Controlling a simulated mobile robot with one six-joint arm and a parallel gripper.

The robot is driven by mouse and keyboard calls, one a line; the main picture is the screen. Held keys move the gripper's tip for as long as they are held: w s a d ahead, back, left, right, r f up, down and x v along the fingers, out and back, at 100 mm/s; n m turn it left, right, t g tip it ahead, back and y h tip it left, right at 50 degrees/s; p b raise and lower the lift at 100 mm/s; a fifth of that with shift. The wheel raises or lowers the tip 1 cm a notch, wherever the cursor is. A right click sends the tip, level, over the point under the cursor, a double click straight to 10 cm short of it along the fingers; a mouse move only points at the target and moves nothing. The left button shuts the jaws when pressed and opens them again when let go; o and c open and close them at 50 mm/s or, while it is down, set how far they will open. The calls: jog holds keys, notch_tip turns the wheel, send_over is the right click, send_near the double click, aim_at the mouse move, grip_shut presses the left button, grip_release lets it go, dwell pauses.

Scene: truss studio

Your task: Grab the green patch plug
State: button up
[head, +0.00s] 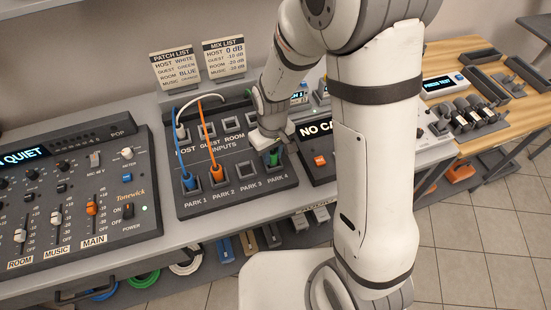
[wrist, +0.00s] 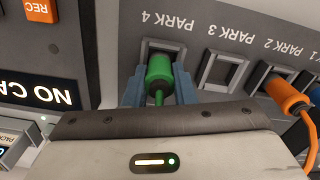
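The green patch plug (head: 273,158) stands at the PARK 4 socket of the dark patch panel (head: 185,203). In the wrist view the green plug (wrist: 159,70) sits upright between my two blue-grey fingers. My gripper (wrist: 160,88) is closed in on it from both sides, with no clear gap showing between fingers and plug. The plug's green cable runs back under the gripper body. In the head view my gripper (head: 271,142) is over the right side of the panel and its fingertips are hard to make out.
An orange plug (head: 215,173) stands at PARK 2 and a blue plug (head: 189,182) at PARK 1, with cables arching above the panel. PARK 3 (wrist: 222,70) is empty. A mixer (head: 75,240) lies left; a NO CABLE box (head: 318,165) stands close on the right.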

jog(key=c, duration=0.4)
jog(key=shift+r, duration=0.1)
